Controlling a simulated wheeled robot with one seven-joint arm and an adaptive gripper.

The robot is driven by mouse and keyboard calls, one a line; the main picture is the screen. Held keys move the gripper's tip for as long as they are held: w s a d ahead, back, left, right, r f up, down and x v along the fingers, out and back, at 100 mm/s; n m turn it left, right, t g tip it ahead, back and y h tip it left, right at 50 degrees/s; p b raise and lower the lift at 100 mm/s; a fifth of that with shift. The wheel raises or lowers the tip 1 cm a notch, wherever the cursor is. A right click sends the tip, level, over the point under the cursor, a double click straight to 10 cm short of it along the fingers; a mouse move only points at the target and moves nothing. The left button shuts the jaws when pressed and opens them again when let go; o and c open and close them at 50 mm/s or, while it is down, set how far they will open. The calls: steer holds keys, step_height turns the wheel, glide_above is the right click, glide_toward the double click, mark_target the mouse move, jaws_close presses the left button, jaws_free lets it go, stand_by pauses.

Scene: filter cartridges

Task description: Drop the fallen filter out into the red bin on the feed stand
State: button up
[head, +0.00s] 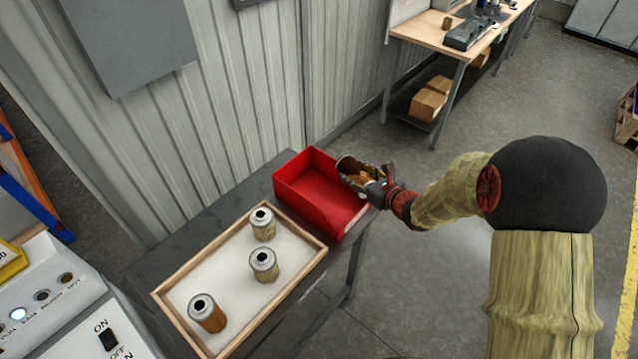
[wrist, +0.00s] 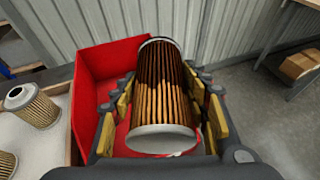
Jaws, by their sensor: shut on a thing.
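My gripper (wrist: 163,112) is shut on a filter (wrist: 162,95), a brown pleated cylinder with pale end caps, held between its yellow-padded fingers. In the head view the filter (head: 357,168) is tilted, near the right side of the red bin (head: 303,172). In the wrist view the red bin (wrist: 92,80) shows behind and to the left of the filter. The filter appears above the bin's right part; its exact height over the rim is hard to tell. The bin stands on the dark feed stand (head: 190,232), and the bin floor that shows looks empty.
A wooden-framed tray (head: 283,292) with three upright filters (head: 264,264) stands on the stand in front of the bin. A ribbed wall (head: 250,90) rises behind. A workbench (head: 425,30) with boxes below is at the back right. The floor right of the stand is clear.

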steer(key=w+a+r+n+g+y+p, duration=0.2)
steer(key=a, duration=0.6)
steer(key=shift+t, duration=0.3)
step_height(320, 180, down, 6)
steer(key=b, duration=0.2)
steer(key=shift+b, duration=0.3)
steer(key=o, duration=1.3)
steer(key=shift+s, duration=0.1)
steer(key=v, duration=1.2)
steer(key=shift+a+r, duration=0.1)
